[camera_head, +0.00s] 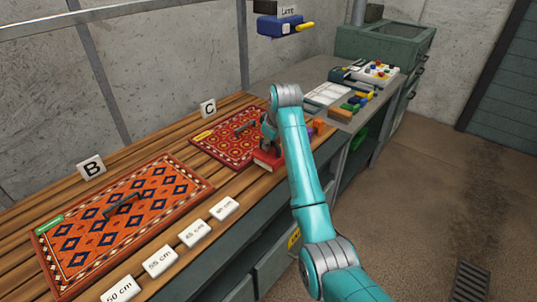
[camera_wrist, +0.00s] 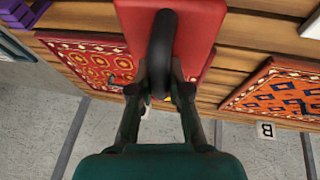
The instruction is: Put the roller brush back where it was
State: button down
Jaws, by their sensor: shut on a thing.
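My gripper (camera_head: 268,132) is at the bench's front edge, beside the right-hand rug. It is shut on the black arched handle (camera_wrist: 163,38) of a red flat block (camera_head: 267,160). The wrist view shows my gripper (camera_wrist: 161,88) with a finger on each side of that handle, and the red block (camera_wrist: 131,20) behind it. I cannot make out a roller on this block, so I cannot tell whether it is the roller brush. Whether the block touches the slats is unclear. No other thing in view is clearly a roller brush.
A large orange-blue rug (camera_head: 170,190) lies by sign B (camera_head: 92,168), a smaller red rug (camera_head: 212,146) by sign C (camera_head: 208,109). Length cards (camera_head: 160,261) line the front edge. Purple and orange blocks (camera_head: 318,126) stand right of my gripper. A grey counter (camera_head: 310,78) holds coloured blocks.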

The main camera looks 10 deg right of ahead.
aim_at(269, 152)
jog(key=shift+f, duration=2.2)
jog(key=shift+f, duration=0.3)
jog(key=shift+s+f, duration=0.1)
jog(key=shift+f, duration=0.3)
jog(key=c, duration=1.1)
grip_release()
jog(key=shift+f, duration=0.2)
jog(key=shift+r, duration=0.15)
